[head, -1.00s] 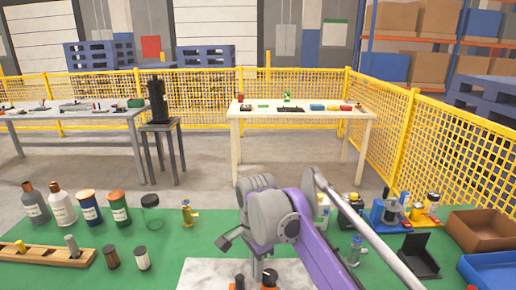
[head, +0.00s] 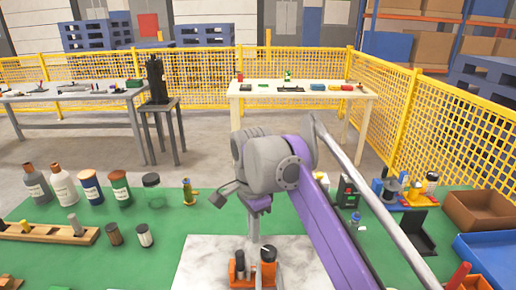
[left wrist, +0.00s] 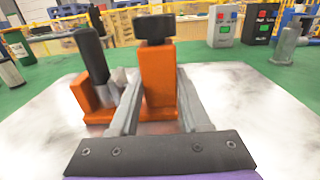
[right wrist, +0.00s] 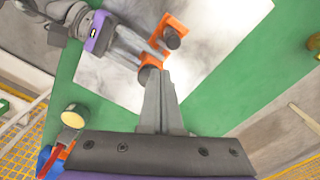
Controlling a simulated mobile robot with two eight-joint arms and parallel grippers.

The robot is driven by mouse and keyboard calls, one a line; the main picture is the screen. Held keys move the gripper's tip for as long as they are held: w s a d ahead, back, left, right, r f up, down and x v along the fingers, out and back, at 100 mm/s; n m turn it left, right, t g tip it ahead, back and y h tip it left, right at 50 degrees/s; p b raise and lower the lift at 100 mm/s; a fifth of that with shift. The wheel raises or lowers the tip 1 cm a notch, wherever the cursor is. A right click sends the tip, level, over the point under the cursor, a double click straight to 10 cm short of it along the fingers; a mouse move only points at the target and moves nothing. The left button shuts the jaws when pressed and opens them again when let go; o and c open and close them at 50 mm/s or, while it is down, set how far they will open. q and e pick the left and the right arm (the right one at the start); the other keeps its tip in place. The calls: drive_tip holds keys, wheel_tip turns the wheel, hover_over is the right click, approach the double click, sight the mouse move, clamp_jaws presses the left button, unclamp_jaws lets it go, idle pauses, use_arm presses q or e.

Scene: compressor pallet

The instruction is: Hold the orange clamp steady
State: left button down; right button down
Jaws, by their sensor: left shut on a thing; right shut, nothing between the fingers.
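The orange clamp (head: 268,276) stands upright on a pale sheet (head: 197,265), low in the head view. It has an orange block under a black knob, and a leaning dark handle to the left. In the left wrist view, the fingers of my left gripper (left wrist: 157,92) lie on both sides of the orange block (left wrist: 158,75) and are shut on it. The right wrist view shows my left gripper (right wrist: 140,48) from above. My right gripper (head: 254,236) is shut and empty, pointing down above the clamp. Its fingertips (right wrist: 152,76) overlap a dark knob in its own view; contact is unclear.
Several bottles and jars (head: 92,189) and a wooden rack (head: 40,236) stand left on the green mat (head: 170,222).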

sight(262, 253)
drive_tip(key=shift+r, duration=0.35)
drive_tip(key=shift+s, duration=0.1)
wheel_tip(262, 253, down, 6)
drive_tip(key=s+d, duration=0.1)
drive_tip(key=s, duration=0.1)
drive_tip(key=shift+s+d, duration=0.2)
drive_tip(key=shift+d, duration=0.15)
drive_tip(key=shift+w+d, duration=0.15)
drive_tip(key=shift+w, duration=0.2)
idle(1.0)
